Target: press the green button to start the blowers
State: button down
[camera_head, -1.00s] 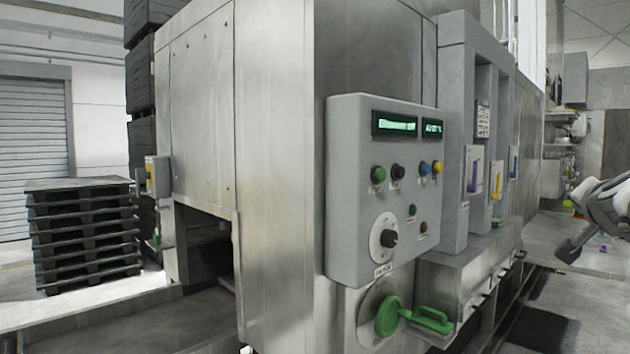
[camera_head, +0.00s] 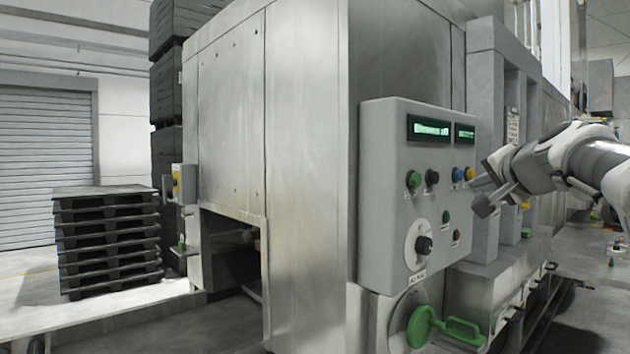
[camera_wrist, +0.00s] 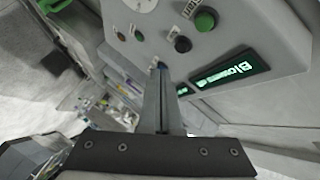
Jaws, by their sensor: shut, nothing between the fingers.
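The grey control panel (camera_head: 385,225) is fixed to the steel machine. A large green button (camera_head: 413,179) sits at the upper left of its button row, under the wide display (camera_head: 429,129). A smaller green button (camera_head: 446,217) sits lower on the panel. My gripper (camera_head: 484,205) is shut and empty, to the right of the panel in the head view. In the wrist view its fingertips (camera_wrist: 160,70) overlap the blue button and are apart from the green one.
A black button (camera_head: 432,177) is beside the green one, with a blue button (camera_head: 458,174) further right. A rotary knob (camera_head: 424,245) and a green lever handle (camera_head: 419,327) are below. Black pallets (camera_head: 108,240) stand at the left.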

aim_at(421, 183)
jog(key=w+a+p, duration=0.5)
jog(key=w, duration=0.2)
jog(key=shift+a+p, duration=0.2)
jog(key=shift+p, duration=0.15)
jog(key=shift+w+a, duration=0.1)
dwell(1.9)
jog(key=shift+w+a, duration=0.15)
jog(key=shift+w, duration=0.05)
jog(key=shift+w+a+p, duration=0.35)
jog(key=shift+w+p, duration=0.1)
jog(key=shift+p, duration=0.15)
dwell(0.7)
jog(key=shift+s, duration=0.1)
jog(key=shift+s+d+b, duration=0.55)
jog(key=shift+s+b, duration=0.1)
jog(key=shift+b, duration=0.2)
